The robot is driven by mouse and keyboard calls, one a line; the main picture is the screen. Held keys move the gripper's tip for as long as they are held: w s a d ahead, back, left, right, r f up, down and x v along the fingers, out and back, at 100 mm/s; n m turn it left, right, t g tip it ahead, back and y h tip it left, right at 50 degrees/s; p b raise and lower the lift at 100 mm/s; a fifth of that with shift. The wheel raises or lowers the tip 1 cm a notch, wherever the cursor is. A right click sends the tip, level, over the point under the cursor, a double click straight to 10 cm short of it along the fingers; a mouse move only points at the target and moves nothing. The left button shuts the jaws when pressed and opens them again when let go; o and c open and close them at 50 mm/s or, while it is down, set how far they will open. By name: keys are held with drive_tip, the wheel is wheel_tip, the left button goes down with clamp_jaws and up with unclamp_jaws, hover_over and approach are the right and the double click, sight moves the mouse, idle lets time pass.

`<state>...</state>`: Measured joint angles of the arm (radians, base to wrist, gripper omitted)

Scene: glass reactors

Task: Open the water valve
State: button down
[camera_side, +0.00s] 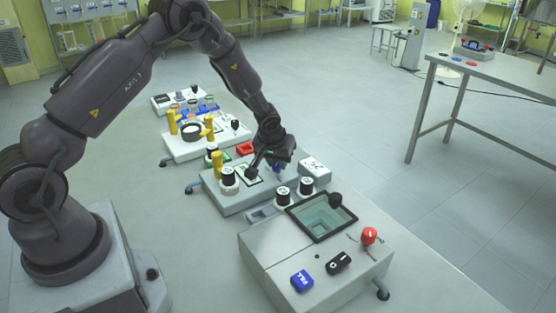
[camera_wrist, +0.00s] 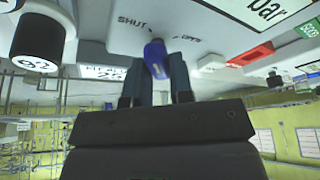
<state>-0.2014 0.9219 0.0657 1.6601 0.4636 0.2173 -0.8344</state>
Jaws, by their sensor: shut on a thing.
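The water valve appears to be the blue handle (camera_wrist: 155,58) on a white panel, with the words SHUT (camera_wrist: 131,21) and OPEN (camera_wrist: 188,38) printed on either side of it. My gripper (camera_wrist: 157,72) has one finger on each side of the blue handle and is shut on it. The handle lies between the two words; its exact angle is hard to tell. In the side view my gripper (camera_side: 278,165) is low over the middle unit (camera_side: 235,198). There my wrist and fingers mostly hide the handle.
A black-topped cylinder (camera_wrist: 38,42) and a display marked bar (camera_wrist: 265,12) flank the handle. A red block (camera_wrist: 250,55) lies near.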

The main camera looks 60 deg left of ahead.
drive_tip(key=m+h, duration=0.1)
drive_tip(key=m, duration=0.3)
drive_tip(key=shift+s+a+h, duration=0.1)
drive_tip(key=shift+s+h, duration=0.05)
drive_tip(key=shift+h, duration=0.25)
drive_tip(key=m+h, duration=0.1)
drive_tip(key=m, duration=0.3)
drive_tip(key=shift+t, duration=0.3)
drive_tip(key=m+h, duration=0.2)
drive_tip(key=m, duration=0.2)
drive_tip(key=shift+a, duration=0.1)
drive_tip(key=shift+m+g+h, duration=0.5)
drive_tip(key=shift+m+g, duration=0.1)
drive_tip(key=shift+m, duration=1.6)
drive_tip(key=c, duration=1)
unclamp_jaws()
drive_tip(key=v, duration=1.3)
